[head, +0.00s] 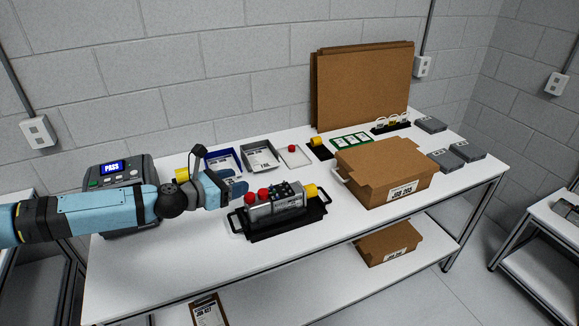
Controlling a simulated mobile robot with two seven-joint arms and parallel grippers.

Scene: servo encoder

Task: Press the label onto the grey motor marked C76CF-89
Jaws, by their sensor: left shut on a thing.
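A grey motor (272,208) with red caps on its left and a yellow cap at its right end lies in a black handled tray (288,227) at the table's middle front. Its marking is too small to read. My left gripper (238,187) is just behind and left of the motor, above the table. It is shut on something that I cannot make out. A green-edged card (352,141) with several white patches lies farther back; I cannot tell whether these are labels. My right gripper is not in view.
A cardboard box (385,172) stands right of the tray. A tester showing PASS (112,168) stands at the left. A blue bin (222,160) and a grey bin (260,156) sit behind the tray. Several grey boxes (445,160) lie at the right. The front right tabletop is clear.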

